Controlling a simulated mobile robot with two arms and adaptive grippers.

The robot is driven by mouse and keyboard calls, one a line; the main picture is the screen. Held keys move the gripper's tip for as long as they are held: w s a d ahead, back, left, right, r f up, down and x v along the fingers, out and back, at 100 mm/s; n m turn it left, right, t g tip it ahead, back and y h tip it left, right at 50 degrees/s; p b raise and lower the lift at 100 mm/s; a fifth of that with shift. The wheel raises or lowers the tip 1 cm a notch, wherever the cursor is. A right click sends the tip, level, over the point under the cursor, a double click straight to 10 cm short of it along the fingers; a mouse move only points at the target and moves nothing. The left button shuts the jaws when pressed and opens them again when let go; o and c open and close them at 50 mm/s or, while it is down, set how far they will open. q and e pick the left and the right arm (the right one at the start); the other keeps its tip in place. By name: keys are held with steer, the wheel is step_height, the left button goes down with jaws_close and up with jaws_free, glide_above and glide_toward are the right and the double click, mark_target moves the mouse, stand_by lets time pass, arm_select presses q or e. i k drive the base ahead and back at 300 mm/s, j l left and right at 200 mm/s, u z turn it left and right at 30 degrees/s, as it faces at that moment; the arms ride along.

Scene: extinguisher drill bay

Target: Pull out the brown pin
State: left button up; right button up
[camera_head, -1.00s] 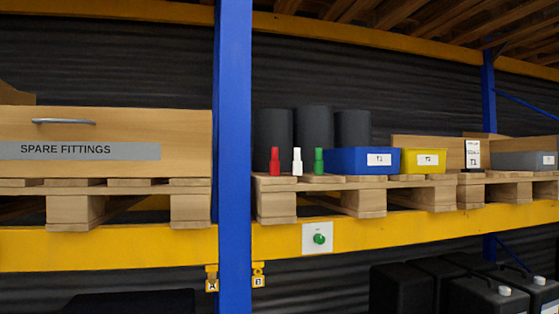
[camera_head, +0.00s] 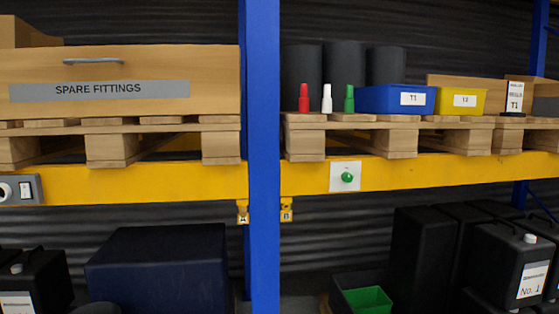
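I do not see a brown pin in this view. Neither of my grippers is in view. Red (camera_head: 304,99), white (camera_head: 327,99) and green (camera_head: 349,99) small bottle-shaped pieces stand upright in a row on the upper shelf's pallet. A green round button (camera_head: 347,177) sits on a white plate on the yellow beam (camera_head: 420,172).
A wooden SPARE FITTINGS drawer box (camera_head: 200,80), a blue bin (camera_head: 370,99) and a yellow bin (camera_head: 450,102) stand on the upper shelf. Below are a dark blue box (camera_head: 160,265), a green tray (camera_head: 366,299) and black canisters (camera_head: 508,262). A grey switch box (camera_head: 32,189) is at left.

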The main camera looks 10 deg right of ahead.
mark_target(243, 211)
steer(key=i+j+z, duration=0.1)
steer(key=j, duration=0.25)
steer(key=i+j+z, duration=0.25)
steer(key=i+j, duration=0.15)
steer(key=j, duration=0.3)
steer(key=i+j+z, duration=0.15)
steer(key=j, duration=0.25)
steer(key=i+j+z, duration=0.1)
steer(key=j, duration=0.3)
steer(key=i+j+z, duration=0.1)
steer(key=j, duration=0.3)
